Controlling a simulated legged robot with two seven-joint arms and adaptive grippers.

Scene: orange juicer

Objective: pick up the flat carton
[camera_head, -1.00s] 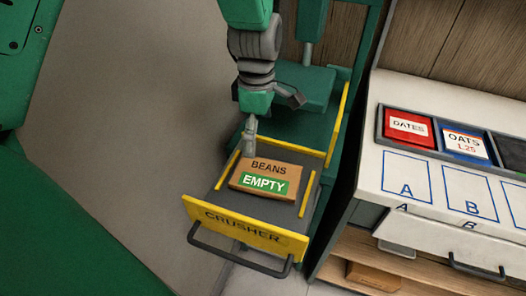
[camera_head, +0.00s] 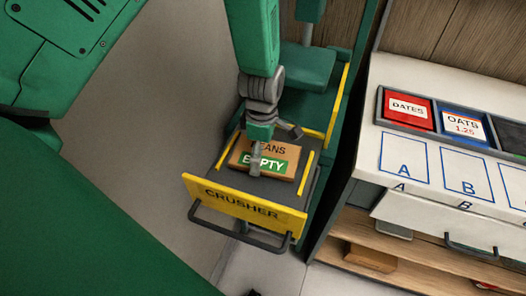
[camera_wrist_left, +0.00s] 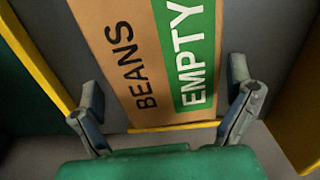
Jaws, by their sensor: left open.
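The flat brown carton (camera_head: 277,168), labelled BEANS and EMPTY on a green patch, lies flat on the crusher tray (camera_head: 222,180). My left gripper (camera_head: 256,165) is above it, covering part of the lettering. In the left wrist view the carton (camera_wrist_left: 140,60) runs between the two fingers of my left gripper (camera_wrist_left: 168,108). The fingers are spread wide, one on each side, and the carton is not gripped. I cannot tell how far above the carton the fingertips are. My right gripper is not seen.
The tray has yellow side rails and a yellow front plate (camera_head: 243,211) marked CRUSHER, with a dark handle. To the right, a white counter (camera_head: 440,178) holds red DATES (camera_head: 405,108) and blue OATS (camera_head: 462,124) boxes. A brown box (camera_head: 370,259) lies on the lower shelf.

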